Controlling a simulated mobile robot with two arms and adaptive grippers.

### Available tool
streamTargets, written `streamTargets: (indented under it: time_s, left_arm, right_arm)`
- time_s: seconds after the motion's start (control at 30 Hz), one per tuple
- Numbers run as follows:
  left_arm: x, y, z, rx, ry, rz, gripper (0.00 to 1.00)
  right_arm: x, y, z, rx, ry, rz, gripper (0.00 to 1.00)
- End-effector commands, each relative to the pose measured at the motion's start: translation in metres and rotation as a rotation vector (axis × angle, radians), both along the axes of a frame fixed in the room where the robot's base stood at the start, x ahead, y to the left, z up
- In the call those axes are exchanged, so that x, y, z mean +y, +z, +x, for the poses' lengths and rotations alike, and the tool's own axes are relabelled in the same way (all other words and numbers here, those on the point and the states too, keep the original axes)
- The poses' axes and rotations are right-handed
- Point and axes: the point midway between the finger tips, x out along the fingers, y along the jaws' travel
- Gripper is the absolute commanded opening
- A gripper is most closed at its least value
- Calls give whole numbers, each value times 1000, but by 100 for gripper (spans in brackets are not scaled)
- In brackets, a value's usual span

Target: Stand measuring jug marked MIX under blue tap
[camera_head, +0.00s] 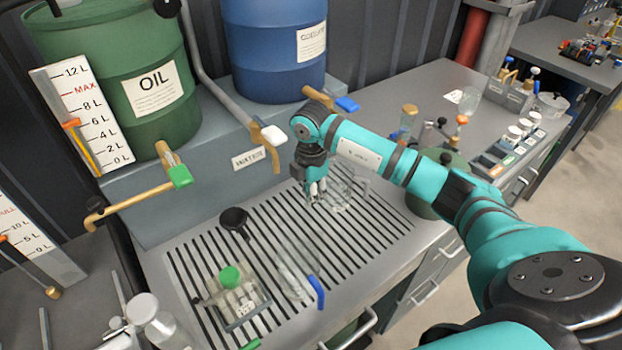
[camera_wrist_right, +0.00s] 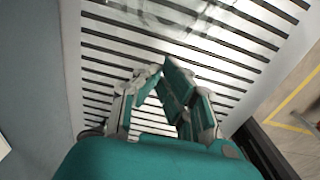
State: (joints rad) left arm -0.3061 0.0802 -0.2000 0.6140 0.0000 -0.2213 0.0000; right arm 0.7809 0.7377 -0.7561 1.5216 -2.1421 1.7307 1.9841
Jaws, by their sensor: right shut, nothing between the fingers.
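My right gripper (camera_head: 314,190) points down low over the slatted drain grate (camera_head: 200,265), shut and empty. A clear jug (camera_head: 349,192) stands on the grate just right of the fingers, partly behind them; its clear outline also shows at the top of the wrist view (camera_wrist_right: 190,18), apart from the fingertips (camera_wrist_right: 160,72). A second clear vessel (camera_head: 296,272) with a blue handle is on the grate nearer the front. I cannot read MIX on either. The blue tap (camera_head: 347,104) is on the coolant drum (camera_head: 275,50), behind and right of the gripper. My left gripper is out of view.
A green tap (camera_head: 180,176) serves the oil drum (camera_head: 150,90); a white-handled tap (camera_head: 274,134) stands between the drums. A black funnel (camera_head: 235,220) and a green-capped container (camera_head: 235,290) are on the grate. Small bottles (camera_head: 520,130) and a rack are at the right.

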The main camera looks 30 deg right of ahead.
Motion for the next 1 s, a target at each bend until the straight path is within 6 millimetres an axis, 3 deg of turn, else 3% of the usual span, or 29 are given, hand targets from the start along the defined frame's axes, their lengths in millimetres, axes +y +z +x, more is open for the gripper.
streamTargets:
  time_s: [0.27,0.4,0.87,1.0]
  left_arm:
    - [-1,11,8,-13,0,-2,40]
    - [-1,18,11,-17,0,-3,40]
    - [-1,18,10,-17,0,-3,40]
    - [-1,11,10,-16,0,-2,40]
  right_arm:
    - [0,-51,-1,3,1,0,0]
    - [-15,-48,1,0,-1,-1,0]
    - [-22,-50,2,-1,0,-1,0]
    - [-36,-51,3,-1,-2,-1,0]
